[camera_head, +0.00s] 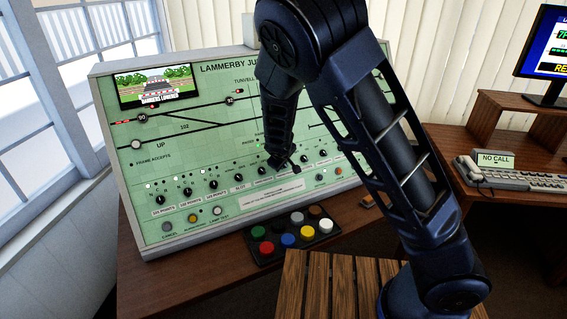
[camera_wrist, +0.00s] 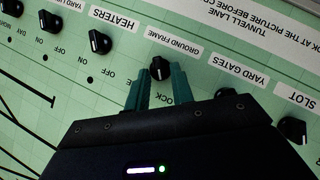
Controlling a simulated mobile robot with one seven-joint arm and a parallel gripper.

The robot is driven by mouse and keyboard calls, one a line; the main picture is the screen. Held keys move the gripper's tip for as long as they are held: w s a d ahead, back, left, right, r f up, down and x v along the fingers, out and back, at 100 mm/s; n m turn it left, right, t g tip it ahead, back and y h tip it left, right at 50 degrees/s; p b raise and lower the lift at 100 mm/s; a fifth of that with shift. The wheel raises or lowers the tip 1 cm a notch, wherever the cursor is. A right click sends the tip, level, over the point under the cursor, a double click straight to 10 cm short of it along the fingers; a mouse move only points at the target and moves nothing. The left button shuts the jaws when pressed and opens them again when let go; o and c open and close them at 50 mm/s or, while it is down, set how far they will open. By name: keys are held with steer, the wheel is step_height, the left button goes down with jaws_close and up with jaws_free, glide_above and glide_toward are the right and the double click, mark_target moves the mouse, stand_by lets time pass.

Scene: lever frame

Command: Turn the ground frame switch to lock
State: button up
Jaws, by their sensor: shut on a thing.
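The ground frame switch (camera_wrist: 159,67) is a small black knob on the pale green panel, beside its white GROUND FRAME label (camera_wrist: 171,46) in the wrist view. My gripper (camera_wrist: 160,76) has its two green fingers on either side of the knob and is shut on it. The lettering of LOCK is partly covered by the gripper in the wrist view. A pale mark shows on the knob, but which position it points to is hard to tell. In the head view my gripper (camera_head: 287,166) is at the panel's lower knob row and hides the switch.
Similar knobs for heaters (camera_wrist: 99,41), yard gates (camera_wrist: 225,94) and slot (camera_wrist: 292,129) stand close by. Below the panel (camera_head: 190,120), a black tray (camera_head: 262,251) holds several coloured round pieces. A wooden slatted surface (camera_head: 315,285) is in front.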

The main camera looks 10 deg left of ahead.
steer(key=shift+d+f, duration=0.1)
stand_by(0.5)
steer(key=o, duration=0.7)
steer(key=shift+s+r, duration=0.4)
steer(key=shift+r, duration=0.15)
steer(key=v, duration=0.9)
steer(key=shift+s, duration=0.2)
steer(key=shift+r, duration=0.15)
